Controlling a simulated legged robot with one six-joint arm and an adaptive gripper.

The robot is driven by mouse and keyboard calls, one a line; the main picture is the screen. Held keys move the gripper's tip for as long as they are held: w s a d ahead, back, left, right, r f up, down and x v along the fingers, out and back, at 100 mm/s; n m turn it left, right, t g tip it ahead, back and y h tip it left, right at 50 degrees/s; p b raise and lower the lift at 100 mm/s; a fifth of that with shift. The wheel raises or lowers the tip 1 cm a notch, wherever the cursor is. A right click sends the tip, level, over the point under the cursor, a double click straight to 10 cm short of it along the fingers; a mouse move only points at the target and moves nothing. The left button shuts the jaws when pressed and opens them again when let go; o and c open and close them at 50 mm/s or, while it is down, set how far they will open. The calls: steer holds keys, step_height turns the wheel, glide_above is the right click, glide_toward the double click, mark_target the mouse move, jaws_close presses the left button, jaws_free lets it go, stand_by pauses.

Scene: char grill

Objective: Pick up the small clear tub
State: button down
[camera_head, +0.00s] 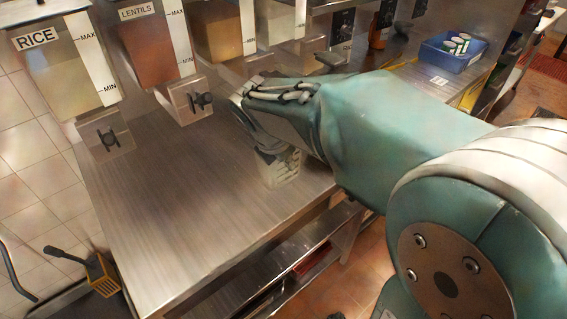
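The small clear tub (283,172) stands on the steel counter (190,210), near its right front edge. It looks pale and see-through, with darker marks on its side. My gripper (262,140) is right above and against the tub in this view, pointing down at it. The gripper and arm hide the tub's upper part. The fingertips are hard to make out, so I cannot tell whether they touch the tub or are closed on it.
Dispensers hang along the back: rice (65,85), lentils (150,50) and others, with spouts close to my gripper. A blue bin (445,57) with several containers stands at the upper right. The left counter is clear.

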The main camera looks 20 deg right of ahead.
steer(key=s+r, duration=0.3)
steer(key=s, duration=0.5)
steer(key=shift+s+a+r, duration=0.15)
steer(key=shift+s+r, duration=0.1)
steer(key=shift+r, duration=0.05)
